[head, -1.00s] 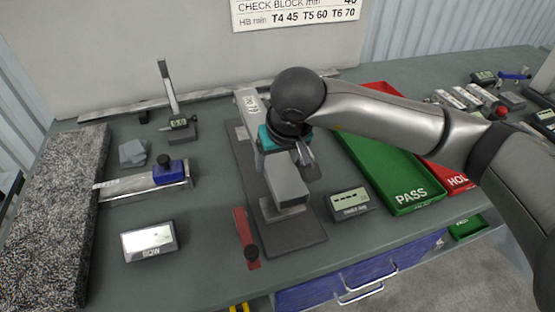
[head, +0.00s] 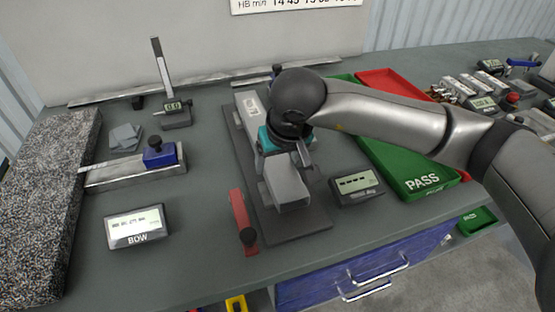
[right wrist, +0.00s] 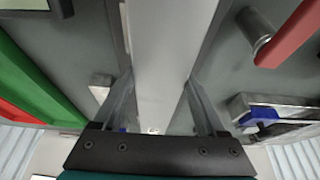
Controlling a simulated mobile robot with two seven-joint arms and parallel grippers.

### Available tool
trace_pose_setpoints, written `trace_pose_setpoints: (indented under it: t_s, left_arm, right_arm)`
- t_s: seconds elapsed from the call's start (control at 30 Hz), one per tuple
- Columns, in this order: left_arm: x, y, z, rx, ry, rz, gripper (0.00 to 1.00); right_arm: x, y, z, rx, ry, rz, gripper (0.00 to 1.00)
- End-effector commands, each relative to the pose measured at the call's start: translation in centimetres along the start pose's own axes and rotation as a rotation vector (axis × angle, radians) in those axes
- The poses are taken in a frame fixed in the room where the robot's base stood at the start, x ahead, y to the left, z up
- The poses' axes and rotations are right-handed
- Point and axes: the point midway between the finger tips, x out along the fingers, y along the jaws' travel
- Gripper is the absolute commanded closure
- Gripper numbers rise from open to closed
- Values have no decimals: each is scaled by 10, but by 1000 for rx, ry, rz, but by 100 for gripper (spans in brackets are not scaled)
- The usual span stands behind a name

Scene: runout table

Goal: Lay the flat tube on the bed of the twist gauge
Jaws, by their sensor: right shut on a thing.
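The flat tube (head: 287,188) is a long grey bar with a label near its far end. My right gripper (right wrist: 158,95) is shut on it at mid-length. In the head view the tube lies lengthwise over the twist gauge (head: 305,227), which has a long dark base plate. The tube hides most of the bed, and I cannot tell whether it touches it. In the right wrist view the tube (right wrist: 165,50) runs between the two fingers. The twist display (head: 357,187) stands just right of the base. My left gripper is not in view.
A red bar with a dark knob (head: 242,220) lies left of the gauge. The bow display (head: 137,227) and a blue-topped fixture (head: 162,152) are further left, beside a granite block (head: 45,215). The green PASS tray (head: 400,165) and red tray (head: 390,82) are right, under my arm.

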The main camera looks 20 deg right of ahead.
Motion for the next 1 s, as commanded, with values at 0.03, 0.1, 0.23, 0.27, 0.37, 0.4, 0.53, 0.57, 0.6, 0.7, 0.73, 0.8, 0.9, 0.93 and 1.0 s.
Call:
trace_pose_setpoints:
  t_s: [0.03, 0.1, 0.23, 0.27, 0.37, 0.4, 0.53, 0.57, 0.6, 0.7, 0.73, 0.8, 0.9, 0.93, 1.0]
  left_arm:
    - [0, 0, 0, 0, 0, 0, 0]
    - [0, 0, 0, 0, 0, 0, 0]
    - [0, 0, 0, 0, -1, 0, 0]
    - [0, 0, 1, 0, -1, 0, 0]
    - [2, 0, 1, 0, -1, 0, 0]
    - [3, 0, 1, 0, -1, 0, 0]
    - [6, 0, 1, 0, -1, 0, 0]
    - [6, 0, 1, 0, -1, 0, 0]
    - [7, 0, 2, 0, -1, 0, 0]
    - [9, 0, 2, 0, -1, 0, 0]
    - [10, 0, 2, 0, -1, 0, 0]
    - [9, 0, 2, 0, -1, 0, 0]
    - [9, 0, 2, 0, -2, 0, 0]
    - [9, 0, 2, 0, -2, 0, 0]
    - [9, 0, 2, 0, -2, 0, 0]
  right_arm:
    - [-2, 0, -2, 1, 7, -1, 100]
    - [-2, 0, -2, 1, 7, -1, 100]
    - [-1, 0, -2, 1, 7, -1, 100]
    - [-1, 0, -2, 1, 7, -1, 100]
    - [0, 0, -1, 1, 7, -1, 100]
    - [1, 0, -1, 1, 7, -1, 100]
    - [3, 0, 0, 1, 7, -1, 100]
    - [4, 0, 0, 1, 7, -1, 100]
    - [4, 0, 0, 1, 7, -1, 100]
    - [6, 0, 1, 1, 7, -1, 100]
    - [6, 0, 1, 1, 7, -1, 100]
    - [6, 0, 1, 1, 7, -1, 21]
    - [6, 0, 1, 1, 5, -1, 10]
    - [6, 0, 1, 1, 5, 0, 6]
    - [6, 0, 2, 0, 4, 0, 0]
